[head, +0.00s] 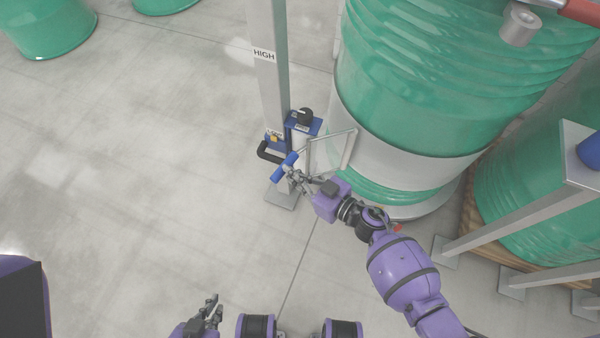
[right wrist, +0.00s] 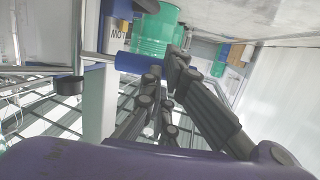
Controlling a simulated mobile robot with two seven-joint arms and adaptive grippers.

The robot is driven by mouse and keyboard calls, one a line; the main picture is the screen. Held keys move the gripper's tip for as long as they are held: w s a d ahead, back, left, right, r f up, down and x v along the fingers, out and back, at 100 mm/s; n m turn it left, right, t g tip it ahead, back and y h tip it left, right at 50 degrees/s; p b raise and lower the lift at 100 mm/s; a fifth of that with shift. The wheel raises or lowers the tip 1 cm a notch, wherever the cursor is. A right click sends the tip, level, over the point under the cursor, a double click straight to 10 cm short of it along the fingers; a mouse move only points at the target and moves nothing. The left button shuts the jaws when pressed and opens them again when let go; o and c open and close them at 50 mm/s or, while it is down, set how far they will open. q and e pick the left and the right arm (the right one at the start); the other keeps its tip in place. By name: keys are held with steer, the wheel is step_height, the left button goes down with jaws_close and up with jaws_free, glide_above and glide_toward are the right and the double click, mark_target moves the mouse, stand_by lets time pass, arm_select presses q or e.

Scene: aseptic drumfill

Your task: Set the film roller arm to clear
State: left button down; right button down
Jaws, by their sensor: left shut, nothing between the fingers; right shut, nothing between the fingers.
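The film carriage (head: 300,128) is a blue and white unit low on a grey post, with a black knob on top. Its roller arm ends in a blue grip (head: 285,167), and a clear framed film panel (head: 332,152) stands against the wrapped drum. My right gripper (head: 288,174) is shut and empty at the blue grip; whether it touches cannot be told. The blue grip (right wrist: 128,62) also shows just beyond the right gripper's fingers (right wrist: 163,70) in the right wrist view. My left gripper (head: 213,303) is shut and empty, low over the floor at the bottom.
A green drum (head: 430,80) with a white film band stands right of the post (head: 270,90), which carries a HIGH label. A black handle (head: 268,152) sticks out left of the carriage. Another drum and grey railings stand at right.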

steer(key=a+m+t+h, duration=0.1)
steer(key=w+a+m+t+h+p, duration=0.1)
steer(key=t, duration=0.1)
steer(key=shift+a+r+m+h, duration=0.1)
steer(key=shift+a+m+h, duration=0.2)
steer(key=shift+m, duration=0.1)
steer(key=shift+w+a, duration=0.2)
steer(key=shift+w, duration=0.05)
steer(key=shift+w+a, duration=0.15)
